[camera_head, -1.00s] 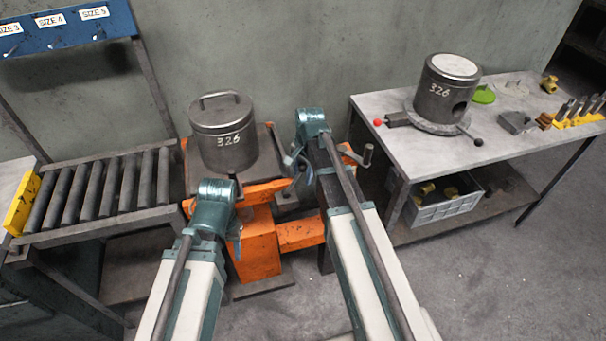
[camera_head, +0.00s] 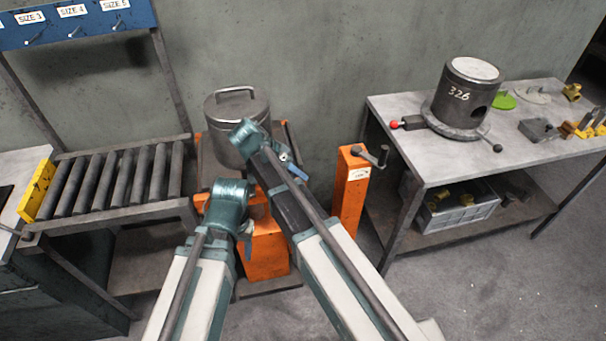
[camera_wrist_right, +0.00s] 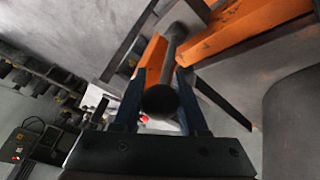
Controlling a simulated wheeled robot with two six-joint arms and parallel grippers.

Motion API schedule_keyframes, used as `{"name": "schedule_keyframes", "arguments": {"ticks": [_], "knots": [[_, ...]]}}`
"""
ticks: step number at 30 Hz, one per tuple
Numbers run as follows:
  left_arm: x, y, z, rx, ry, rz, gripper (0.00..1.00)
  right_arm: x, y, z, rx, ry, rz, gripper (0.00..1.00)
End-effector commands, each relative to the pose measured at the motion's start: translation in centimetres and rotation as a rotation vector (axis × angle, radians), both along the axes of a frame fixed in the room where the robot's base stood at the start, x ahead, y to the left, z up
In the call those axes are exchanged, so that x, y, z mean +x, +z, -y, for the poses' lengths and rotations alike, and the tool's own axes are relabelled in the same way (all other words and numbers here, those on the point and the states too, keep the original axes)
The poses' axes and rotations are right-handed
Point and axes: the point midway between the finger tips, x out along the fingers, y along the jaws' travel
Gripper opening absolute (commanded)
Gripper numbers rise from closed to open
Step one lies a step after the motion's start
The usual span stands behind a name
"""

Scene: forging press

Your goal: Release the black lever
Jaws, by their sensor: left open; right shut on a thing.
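The black lever (camera_wrist_right: 160,101) shows in the right wrist view as a dark rod with a round knob facing the camera. My right gripper (camera_wrist_right: 158,82) has its two blue fingers on either side of the rod and is shut on it. In the head view this gripper (camera_head: 298,172) is at the orange lift (camera_head: 262,252), beside the lidded steel pot (camera_head: 235,105); the lever is hidden there by my arm. My left gripper (camera_head: 247,236) is open, in front of the lift and lower left of the right one. Its fingers are mostly hidden by its wrist.
An orange post with a crank handle (camera_head: 352,192) stands right of my right arm. A roller rack (camera_head: 115,180) is at the left. A table (camera_head: 420,152) at the right carries a steel cylinder marked 326 (camera_head: 465,92) with a red-knobbed and a black-knobbed handle.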

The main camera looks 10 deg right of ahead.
Motion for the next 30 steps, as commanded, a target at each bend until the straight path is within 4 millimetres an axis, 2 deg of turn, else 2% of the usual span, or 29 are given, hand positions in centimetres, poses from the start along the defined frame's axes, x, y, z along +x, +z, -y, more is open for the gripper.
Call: {"name": "schedule_keyframes", "arguments": {"ticks": [3, 12, 30], "knots": [[0.0, -0.1, 0.0, 0.0, 0.0, 0.0, 0.5, 0.1, -0.1, -1.1, 0.006, 0.004, -0.001, 0.0], [0.0, -0.3, 0.0, 0.0, 0.0, 0.0, 0.5, 0.1, -0.4, -2.3, 0.007, 0.005, -0.001, 0.0], [0.0, -0.4, 0.0, 0.0, 0.0, 0.0, 0.5, 0.2, -0.5, -2.8, 0.008, 0.005, 0.001, 0.0]]}}
